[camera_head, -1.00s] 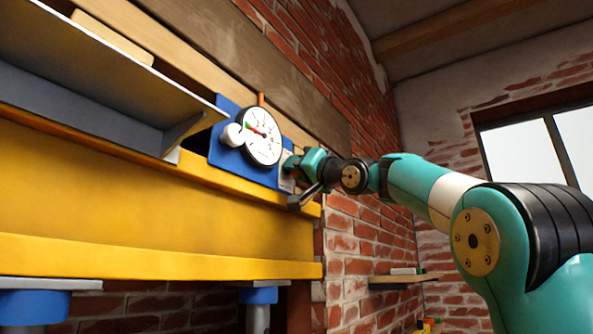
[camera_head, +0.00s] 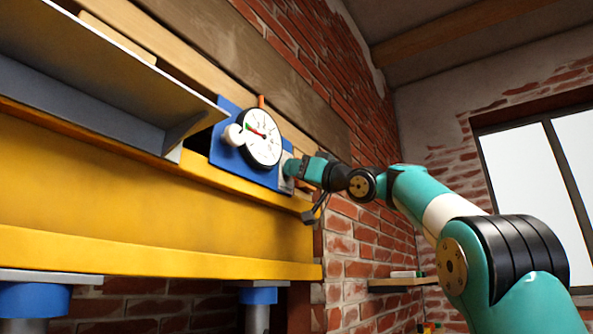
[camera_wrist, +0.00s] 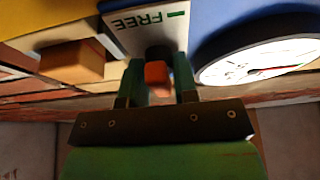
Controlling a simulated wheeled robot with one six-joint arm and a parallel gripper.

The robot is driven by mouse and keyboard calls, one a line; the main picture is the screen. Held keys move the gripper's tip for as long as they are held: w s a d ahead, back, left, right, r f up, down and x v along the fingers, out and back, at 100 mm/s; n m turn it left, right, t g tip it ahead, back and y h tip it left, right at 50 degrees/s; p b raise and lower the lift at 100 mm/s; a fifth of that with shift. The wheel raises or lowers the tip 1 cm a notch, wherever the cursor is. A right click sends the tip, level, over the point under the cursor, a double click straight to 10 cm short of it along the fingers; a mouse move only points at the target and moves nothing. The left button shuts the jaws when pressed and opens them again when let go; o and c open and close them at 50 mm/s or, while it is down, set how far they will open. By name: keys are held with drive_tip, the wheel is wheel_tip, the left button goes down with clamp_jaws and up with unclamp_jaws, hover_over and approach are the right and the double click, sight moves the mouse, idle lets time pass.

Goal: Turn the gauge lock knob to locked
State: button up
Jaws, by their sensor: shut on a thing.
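The gauge lock knob shows in the wrist view as an orange block (camera_wrist: 156,74) with a dark part behind it. It stands in front of a white plate (camera_wrist: 120,22) marked FREE with a green dash. My gripper (camera_wrist: 158,75) has one finger on each side of the orange block and is shut on it. The knob's exact angle cannot be told. In the head view my gripper (camera_head: 291,167) is at the plate right of the round white gauge (camera_head: 262,140) and hides the knob. The gauge also shows in the wrist view (camera_wrist: 258,62).
The gauge sits on a blue panel (camera_head: 228,160) above a yellow beam (camera_head: 150,210). A grey metal shelf (camera_head: 80,85) juts out at the left. A wooden block (camera_wrist: 72,60) is beside the plate. A brick wall (camera_head: 365,235) and small shelf (camera_head: 400,282) lie right of the beam.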

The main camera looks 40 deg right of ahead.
drive_tip(key=o, duration=0.8)
drive_tip(key=shift+c, duration=0.2)
drive_tip(key=b+v, duration=0.9)
drive_tip(key=v, duration=0.8)
drive_tip(key=shift+f, duration=0.15)
drive_tip(key=shift+s+d, duration=0.1)
drive_tip(key=shift+d, duration=0.05)
